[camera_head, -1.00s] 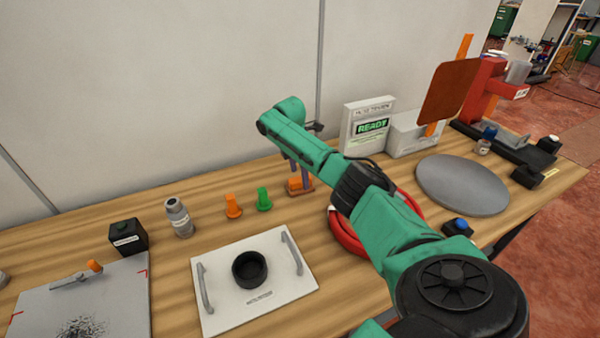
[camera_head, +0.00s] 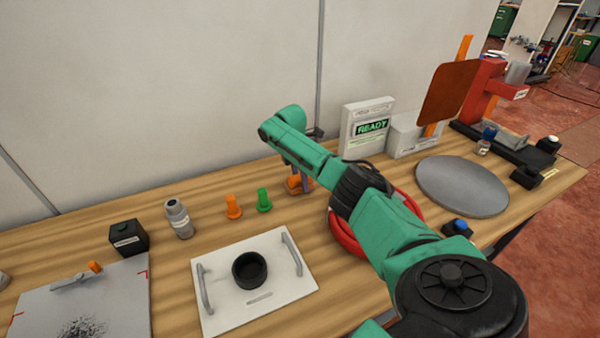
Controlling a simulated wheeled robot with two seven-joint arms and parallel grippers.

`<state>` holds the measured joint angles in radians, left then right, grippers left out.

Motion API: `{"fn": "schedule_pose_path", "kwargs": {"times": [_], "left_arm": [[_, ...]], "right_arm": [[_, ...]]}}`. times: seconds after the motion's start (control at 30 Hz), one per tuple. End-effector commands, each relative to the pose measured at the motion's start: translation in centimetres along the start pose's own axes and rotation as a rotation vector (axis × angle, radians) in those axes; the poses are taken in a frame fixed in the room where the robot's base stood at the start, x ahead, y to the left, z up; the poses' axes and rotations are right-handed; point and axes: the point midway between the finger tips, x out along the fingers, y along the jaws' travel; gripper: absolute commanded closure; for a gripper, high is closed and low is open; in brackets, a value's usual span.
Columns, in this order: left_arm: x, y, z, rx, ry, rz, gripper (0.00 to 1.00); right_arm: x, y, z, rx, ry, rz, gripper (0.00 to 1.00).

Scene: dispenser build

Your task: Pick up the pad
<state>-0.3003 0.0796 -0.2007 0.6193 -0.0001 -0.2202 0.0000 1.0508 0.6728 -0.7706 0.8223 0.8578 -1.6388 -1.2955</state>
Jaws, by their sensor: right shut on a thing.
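A small orange block, seemingly the pad (camera_head: 293,182), is at the brown stand (camera_head: 299,192) near the back of the wooden table. My right gripper (camera_head: 299,179) points down at it, with its fingers partly hidden behind my green arm. The gripper is shut on the orange block, low at the stand. I cannot tell whether the block is clear of the stand. My left gripper is not in view.
An orange peg (camera_head: 233,206) and a green peg (camera_head: 264,200) stand left of the stand. A red hose coil (camera_head: 345,238) lies under my arm. A white plate with handles (camera_head: 213,322) lies in front. A READY display box (camera_head: 367,112) stands behind.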

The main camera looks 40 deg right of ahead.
Motion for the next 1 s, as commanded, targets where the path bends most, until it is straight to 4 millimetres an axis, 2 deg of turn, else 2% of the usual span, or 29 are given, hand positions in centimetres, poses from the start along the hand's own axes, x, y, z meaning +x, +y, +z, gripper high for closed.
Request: {"fn": "schedule_pose_path", "kwargs": {"times": [0.17, 0.4, 0.53, 0.6, 0.7, 0.93, 0.97, 1.0], "left_arm": [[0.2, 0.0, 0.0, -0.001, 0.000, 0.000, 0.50], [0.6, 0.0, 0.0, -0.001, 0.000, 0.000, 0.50], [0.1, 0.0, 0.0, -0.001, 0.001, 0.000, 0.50], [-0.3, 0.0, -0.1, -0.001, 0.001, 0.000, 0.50], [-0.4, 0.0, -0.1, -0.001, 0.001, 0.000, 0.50], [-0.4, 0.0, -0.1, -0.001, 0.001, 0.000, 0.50], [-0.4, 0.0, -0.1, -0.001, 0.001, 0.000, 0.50], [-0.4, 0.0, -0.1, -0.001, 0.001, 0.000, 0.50]], "right_arm": [[-4.3, 0.1, 0.6, 0.002, 0.001, 0.007, 0.81], [-13.3, 0.1, 1.6, 0.003, 0.004, 0.007, 0.81], [-17.0, 0.0, 2.1, 0.002, 0.002, 0.004, 0.81], [-18.1, 0.0, 2.2, 0.002, 0.001, 0.002, 0.81], [-18.7, 0.0, 2.3, 0.002, 0.000, 0.001, 0.81], [-18.7, 0.0, 2.3, 0.001, 0.000, 0.000, 0.81], [-18.7, 0.0, 2.3, 0.001, 0.000, 0.000, 0.33], [-18.7, 0.0, 2.3, 0.001, 0.000, 0.001, 0.48]]}}
